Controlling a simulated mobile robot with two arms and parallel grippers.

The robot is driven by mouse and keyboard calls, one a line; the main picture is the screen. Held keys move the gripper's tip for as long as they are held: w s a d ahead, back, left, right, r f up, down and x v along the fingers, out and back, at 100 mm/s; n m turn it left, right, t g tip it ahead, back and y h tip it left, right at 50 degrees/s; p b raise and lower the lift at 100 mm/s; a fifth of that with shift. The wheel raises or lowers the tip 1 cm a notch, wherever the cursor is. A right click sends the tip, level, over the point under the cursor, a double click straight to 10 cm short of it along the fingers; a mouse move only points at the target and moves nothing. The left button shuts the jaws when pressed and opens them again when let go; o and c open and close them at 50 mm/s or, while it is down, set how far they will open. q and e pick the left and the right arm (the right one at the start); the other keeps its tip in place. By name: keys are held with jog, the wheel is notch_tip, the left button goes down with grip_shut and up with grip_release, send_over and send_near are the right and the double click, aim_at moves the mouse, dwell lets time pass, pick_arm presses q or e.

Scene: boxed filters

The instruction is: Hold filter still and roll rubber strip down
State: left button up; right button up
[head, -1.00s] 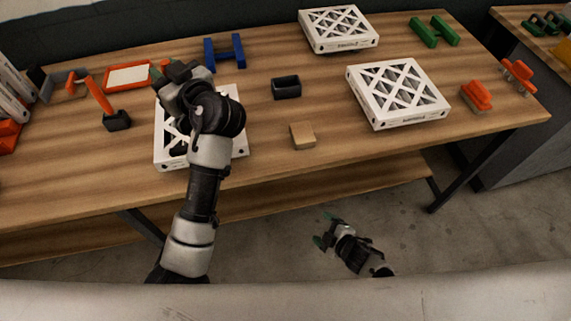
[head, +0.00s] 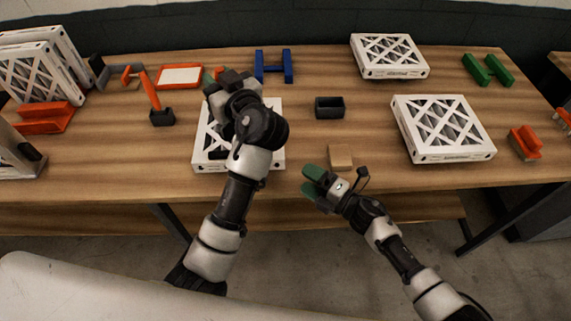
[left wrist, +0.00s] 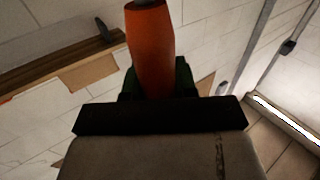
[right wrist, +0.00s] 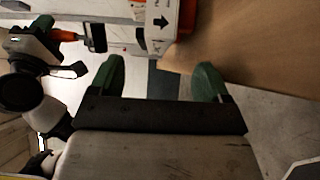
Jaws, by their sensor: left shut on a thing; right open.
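A white-framed filter (head: 272,152) with a dark lattice lies flat on the table under my left gripper. My left gripper (head: 222,84) is above its far edge and hides part of it. It is shut on an orange handle (left wrist: 151,45); a dark head on this tool shows in the right wrist view (right wrist: 95,37). My right gripper (head: 310,186) is open and empty at the table's front edge, right of this filter. Its two green fingertips show apart in the right wrist view (right wrist: 158,80). I cannot make out the rubber strip.
A tan block (head: 341,156) lies close to my right gripper, with a black open box (head: 329,107) behind it. Other filters lie at right (head: 443,130) and back right (head: 390,57). An orange-handled tool (head: 154,92) with a black base stands left. Blue (head: 273,66) and green (head: 487,70) stands are empty.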

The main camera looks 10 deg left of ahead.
aim_at(283, 165)
jog(key=x, duration=0.9)
jog(key=shift+w+a, duration=0.2)
jog(key=shift+a, duration=0.1)
jog(key=c, duration=1)
jog(key=shift+c, duration=0.2)
